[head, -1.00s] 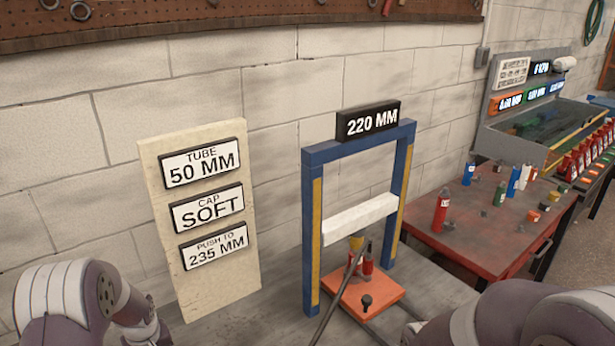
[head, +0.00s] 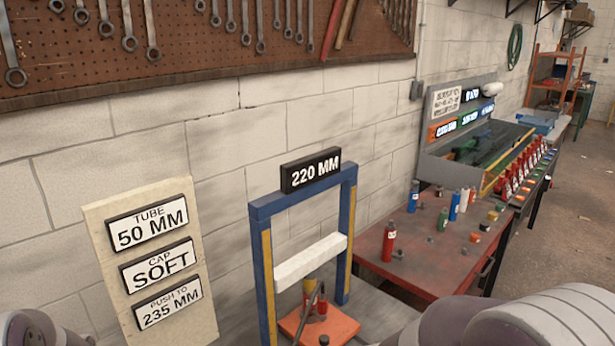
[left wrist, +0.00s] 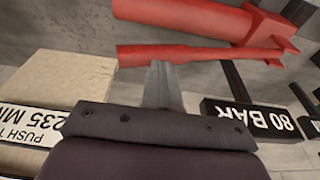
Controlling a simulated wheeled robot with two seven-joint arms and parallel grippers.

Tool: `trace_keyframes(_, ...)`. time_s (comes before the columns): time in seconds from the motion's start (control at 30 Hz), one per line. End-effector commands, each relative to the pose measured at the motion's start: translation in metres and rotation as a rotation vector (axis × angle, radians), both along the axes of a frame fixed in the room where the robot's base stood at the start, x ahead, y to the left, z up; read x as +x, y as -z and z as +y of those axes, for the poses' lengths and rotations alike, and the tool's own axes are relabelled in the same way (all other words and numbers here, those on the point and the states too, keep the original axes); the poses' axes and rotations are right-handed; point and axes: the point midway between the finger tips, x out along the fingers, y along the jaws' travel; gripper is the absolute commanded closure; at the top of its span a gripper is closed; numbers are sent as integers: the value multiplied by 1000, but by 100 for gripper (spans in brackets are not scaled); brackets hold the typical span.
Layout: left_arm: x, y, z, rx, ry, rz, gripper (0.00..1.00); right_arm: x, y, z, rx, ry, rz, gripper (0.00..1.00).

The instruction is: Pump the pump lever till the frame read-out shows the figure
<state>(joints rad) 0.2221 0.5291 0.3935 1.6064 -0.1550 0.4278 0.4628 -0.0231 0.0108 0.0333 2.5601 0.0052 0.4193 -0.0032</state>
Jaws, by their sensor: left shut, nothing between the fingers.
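The read-out (head: 311,170) on top of the blue press frame (head: 265,270) shows 220 MM. The task board (head: 110,275) at left reads tube 50 MM, cap soft, push to 235 MM. In the left wrist view, a thin red bar (left wrist: 215,53), which looks like the pump lever, runs across below a thicker red cylinder (left wrist: 185,15). My left gripper (left wrist: 160,72) is shut and empty, its tips at the thin bar; I cannot tell whether they touch it. The pump is out of the head view. My right gripper is out of view.
A black gauge sign (left wrist: 250,118) reads 80 BAR, right of my left gripper. Inside the frame, a white crossbar (head: 310,260) hangs above an orange plate (head: 340,325) with red and yellow parts. A red table (head: 425,270) with several bottles stands to the right.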

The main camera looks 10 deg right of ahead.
Motion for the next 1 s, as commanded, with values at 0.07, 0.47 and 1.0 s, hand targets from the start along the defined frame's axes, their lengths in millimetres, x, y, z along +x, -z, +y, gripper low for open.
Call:
trace_keyframes(0.07,0,0,0,1,0,-1,100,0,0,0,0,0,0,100)
trace_keyframes(0.47,0,0,0,1,0,-1,100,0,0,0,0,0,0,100)
trace_keyframes(1.0,0,49,0,0,-1,0,100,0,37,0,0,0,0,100)
